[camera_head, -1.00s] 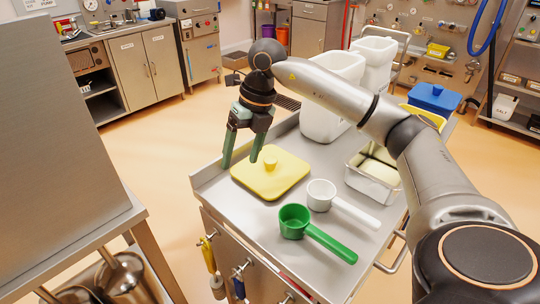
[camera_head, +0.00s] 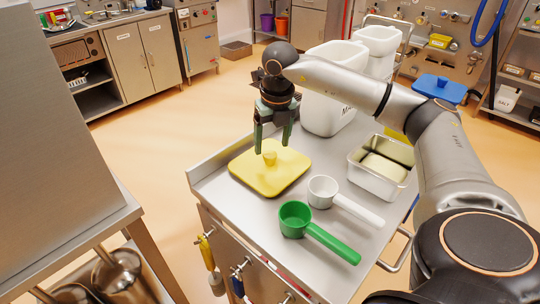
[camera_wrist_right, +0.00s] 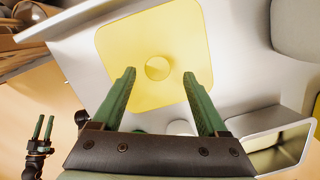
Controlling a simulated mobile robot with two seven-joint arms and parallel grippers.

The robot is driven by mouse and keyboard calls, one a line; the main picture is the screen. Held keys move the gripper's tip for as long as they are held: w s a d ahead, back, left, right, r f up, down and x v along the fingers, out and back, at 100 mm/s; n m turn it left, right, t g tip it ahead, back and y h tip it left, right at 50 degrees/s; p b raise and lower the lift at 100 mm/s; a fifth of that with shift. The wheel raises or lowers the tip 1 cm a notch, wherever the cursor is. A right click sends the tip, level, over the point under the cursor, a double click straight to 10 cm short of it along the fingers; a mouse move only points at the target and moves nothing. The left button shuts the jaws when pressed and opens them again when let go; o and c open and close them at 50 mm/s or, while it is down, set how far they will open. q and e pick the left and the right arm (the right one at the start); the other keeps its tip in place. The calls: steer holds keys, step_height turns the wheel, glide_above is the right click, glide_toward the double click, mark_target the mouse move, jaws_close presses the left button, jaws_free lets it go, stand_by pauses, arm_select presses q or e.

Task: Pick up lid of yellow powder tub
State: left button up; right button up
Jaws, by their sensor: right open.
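The yellow lid (camera_head: 255,178) is a rounded square with a round knob (camera_head: 270,158) in its middle. It lies flat on the steel cart top, and it also shows in the right wrist view (camera_wrist_right: 130,45). My right gripper (camera_head: 272,147) is open and empty, pointing down over the lid. In the right wrist view, the knob (camera_wrist_right: 157,68) appears between the two green fingertips (camera_wrist_right: 159,74); I cannot tell the exact height gap. My left gripper (camera_wrist_right: 44,124) shows small at the left of the right wrist view, its fingers apart and empty.
A green scoop (camera_head: 296,218) and a white scoop (camera_head: 323,191) lie in front of the lid. A steel container (camera_head: 368,182) with pale contents stands to the right. White tubs (camera_head: 322,112) stand behind. A blue lid (camera_head: 440,90) is farther back.

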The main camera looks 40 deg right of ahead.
mark_target(270, 154)
steer(key=f, duration=0.3)
steer(key=shift+w+a+f, duration=0.1)
steer(key=shift+w+f, duration=0.1)
steer(key=shift+f, duration=0.05)
jaws_close()
stand_by(0.4)
